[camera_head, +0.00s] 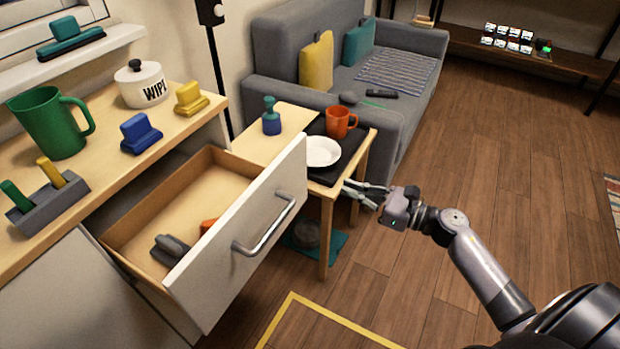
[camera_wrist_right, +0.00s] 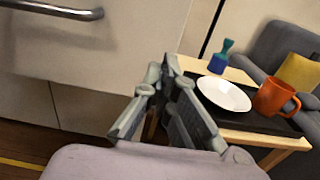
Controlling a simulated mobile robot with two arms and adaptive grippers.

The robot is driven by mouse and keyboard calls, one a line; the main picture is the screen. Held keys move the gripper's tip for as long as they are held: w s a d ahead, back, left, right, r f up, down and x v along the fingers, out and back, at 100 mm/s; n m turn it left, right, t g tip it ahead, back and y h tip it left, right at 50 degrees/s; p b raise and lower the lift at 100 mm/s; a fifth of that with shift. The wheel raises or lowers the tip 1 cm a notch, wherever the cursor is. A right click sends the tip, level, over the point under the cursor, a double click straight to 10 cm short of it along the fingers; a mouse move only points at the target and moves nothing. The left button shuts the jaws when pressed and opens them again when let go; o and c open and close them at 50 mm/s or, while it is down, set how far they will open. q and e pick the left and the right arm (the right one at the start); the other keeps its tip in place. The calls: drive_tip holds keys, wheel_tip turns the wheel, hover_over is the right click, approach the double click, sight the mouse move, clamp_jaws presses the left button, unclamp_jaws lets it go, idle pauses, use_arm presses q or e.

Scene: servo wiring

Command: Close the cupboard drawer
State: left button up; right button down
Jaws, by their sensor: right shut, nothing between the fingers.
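The cupboard drawer (camera_head: 238,245) stands pulled far out of the cupboard (camera_head: 88,292) in the head view. Its white front has a metal bar handle (camera_head: 270,228). A grey object (camera_head: 170,248) and an orange object (camera_head: 207,226) lie inside. My right gripper (camera_head: 350,190) is shut and empty, to the right of the drawer front and apart from the handle. In the right wrist view the gripper (camera_wrist_right: 168,68) points toward the drawer front (camera_wrist_right: 110,45), with the handle (camera_wrist_right: 60,10) at upper left. My left gripper is not in view.
A side table (camera_head: 262,140) with a white plate (camera_head: 321,151), an orange mug (camera_head: 340,122) and a blue bottle (camera_head: 271,116) stands close behind the drawer front and gripper. A grey sofa (camera_head: 280,48) is behind it. The wood floor (camera_head: 480,150) at right is clear.

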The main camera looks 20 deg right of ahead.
sight(301, 172)
drive_tip(key=x, duration=1)
drive_tip(key=shift+w+a+p, duration=0.2)
drive_tip(key=shift+p, duration=0.1)
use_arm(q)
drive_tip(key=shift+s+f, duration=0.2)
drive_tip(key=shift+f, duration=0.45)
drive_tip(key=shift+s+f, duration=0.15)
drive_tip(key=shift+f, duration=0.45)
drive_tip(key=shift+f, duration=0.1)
use_arm(e)
drive_tip(key=shift+w, duration=0.1)
drive_tip(key=shift+w+a, duration=0.1)
drive_tip(key=shift+a, duration=0.05)
use_arm(q)
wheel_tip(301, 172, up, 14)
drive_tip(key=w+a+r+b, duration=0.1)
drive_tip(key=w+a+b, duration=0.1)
drive_tip(key=b, duration=0.3)
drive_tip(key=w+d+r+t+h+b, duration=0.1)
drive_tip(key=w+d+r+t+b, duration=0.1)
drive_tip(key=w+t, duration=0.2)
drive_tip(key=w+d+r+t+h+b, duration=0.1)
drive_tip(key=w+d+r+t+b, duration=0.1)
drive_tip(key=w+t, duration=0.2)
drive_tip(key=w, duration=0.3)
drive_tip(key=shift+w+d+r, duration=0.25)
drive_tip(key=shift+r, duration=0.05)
use_arm(e)
drive_tip(key=x, duration=2.3)
drive_tip(key=shift+r, duration=0.25)
